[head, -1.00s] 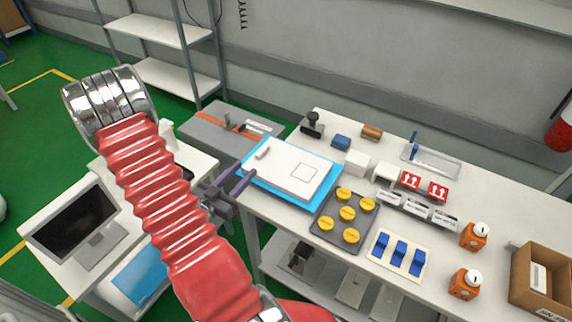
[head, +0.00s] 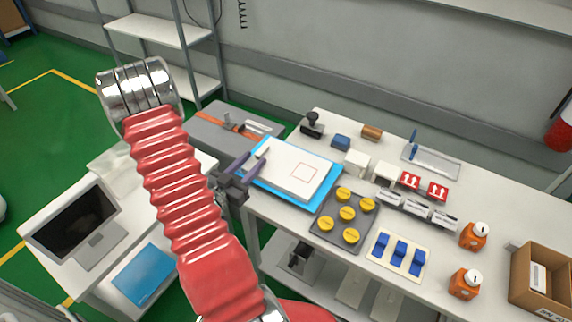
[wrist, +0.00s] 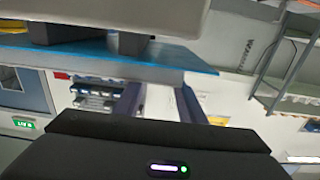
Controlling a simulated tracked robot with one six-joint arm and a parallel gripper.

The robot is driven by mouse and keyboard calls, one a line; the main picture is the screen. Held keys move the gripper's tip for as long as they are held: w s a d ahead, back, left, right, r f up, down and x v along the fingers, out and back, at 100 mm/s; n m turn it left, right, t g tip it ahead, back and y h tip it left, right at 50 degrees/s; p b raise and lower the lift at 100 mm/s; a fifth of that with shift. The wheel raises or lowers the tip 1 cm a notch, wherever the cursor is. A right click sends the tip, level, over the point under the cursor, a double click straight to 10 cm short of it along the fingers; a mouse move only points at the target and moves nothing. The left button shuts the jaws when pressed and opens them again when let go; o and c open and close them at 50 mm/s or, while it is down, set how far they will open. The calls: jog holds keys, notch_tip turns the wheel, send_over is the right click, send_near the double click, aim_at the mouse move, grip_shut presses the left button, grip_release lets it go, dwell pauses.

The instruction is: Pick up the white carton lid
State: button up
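In the wrist view, a pale slab, apparently the lid (wrist: 90,14), fills the top above the blue mat (wrist: 175,58). My gripper (head: 257,155) is at the lid's left end, its two purple-grey fingers apart. The wrist view also shows the fingers (wrist: 158,98) spread with nothing between them. I cannot tell whether they touch the lid.
A grey tray of yellow-capped pieces (head: 328,238) sits right of the mat. White boxes (head: 356,163), orange bottles (head: 475,236) and a cardboard box (head: 540,300) stand farther right. A monitor (head: 75,218) stands on the left table.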

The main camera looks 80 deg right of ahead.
aim_at(257, 157)
jog(key=shift+x, duration=2.15)
jog(key=shift+c, duration=0.4)
grip_shut()
